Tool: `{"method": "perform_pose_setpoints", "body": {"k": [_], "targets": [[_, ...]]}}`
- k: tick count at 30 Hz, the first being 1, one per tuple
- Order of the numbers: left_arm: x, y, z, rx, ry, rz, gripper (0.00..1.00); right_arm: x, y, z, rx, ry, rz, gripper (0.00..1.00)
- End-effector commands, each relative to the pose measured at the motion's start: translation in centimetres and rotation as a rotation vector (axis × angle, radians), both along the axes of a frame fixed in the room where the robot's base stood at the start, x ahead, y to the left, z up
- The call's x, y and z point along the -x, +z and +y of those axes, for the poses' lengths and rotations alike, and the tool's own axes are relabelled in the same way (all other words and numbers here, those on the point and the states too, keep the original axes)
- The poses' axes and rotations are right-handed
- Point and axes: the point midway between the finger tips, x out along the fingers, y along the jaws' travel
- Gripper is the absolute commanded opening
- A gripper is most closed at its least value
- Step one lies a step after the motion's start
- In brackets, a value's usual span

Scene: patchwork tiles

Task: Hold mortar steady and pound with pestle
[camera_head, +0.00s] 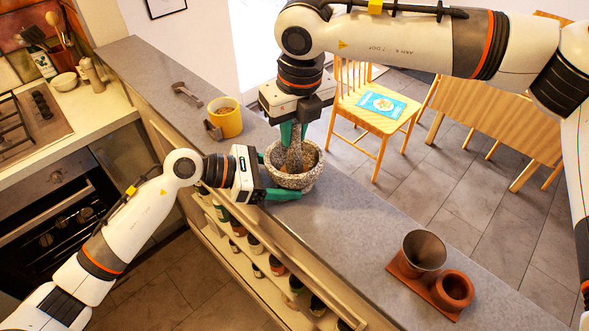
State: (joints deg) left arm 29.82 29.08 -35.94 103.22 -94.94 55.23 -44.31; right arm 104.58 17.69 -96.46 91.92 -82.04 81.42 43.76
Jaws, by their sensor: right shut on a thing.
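The speckled stone mortar (313,178) stands upright on the grey counter. The pestle (294,155) is upright with its lower end inside the mortar's bowl. My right gripper (294,134) comes down from above and is shut on the pestle's upper part. My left gripper (275,176) reaches in from the left at the mortar. One of its green fingers shows by the mortar's left rim and the other low along its near side. Whether these fingers press on the mortar cannot be told.
A yellow mug (228,122) and small brown items (186,93) lie left of the mortar. A metal cup (422,252) and a terracotta pot (453,289) stand on a reddish tray (403,270) to the right. The counter (355,222) between is clear. Jars fill shelves below.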

Motion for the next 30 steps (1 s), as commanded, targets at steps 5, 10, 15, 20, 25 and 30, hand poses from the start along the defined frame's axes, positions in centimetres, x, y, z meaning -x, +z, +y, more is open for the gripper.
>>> {"method": "perform_pose_setpoints", "body": {"k": [5, 10, 15, 20, 25, 30], "targets": [[-0.1, 0.3, 0.0, 0.005, 0.001, -0.005, 0.19, 0.0, -1.1, 0.0, -0.001, 0.001, 0.0, 0.0], [-0.1, 0.3, 0.0, 0.005, 0.001, -0.005, 0.19, 0.0, -0.9, 0.0, -0.001, 0.001, -0.002, 0.0], [-0.1, 0.3, 0.0, 0.005, 0.001, -0.005, 0.19, 0.0, 0.1, 0.0, -0.001, 0.0, -0.003, 0.0], [-0.1, 0.3, 0.0, 0.005, 0.001, -0.005, 0.19, 0.0, 1.3, 0.0, -0.001, 0.0, -0.002, 0.0], [-0.1, 0.3, 0.0, 0.005, 0.001, -0.005, 0.19, 0.0, 1.5, 0.0, 0.0, 0.001, -0.001, 0.0], [-0.1, 0.3, 0.0, 0.005, 0.001, -0.005, 0.19, 0.0, 1.7, 0.1, -0.003, 0.001, -0.001, 0.0]]}}
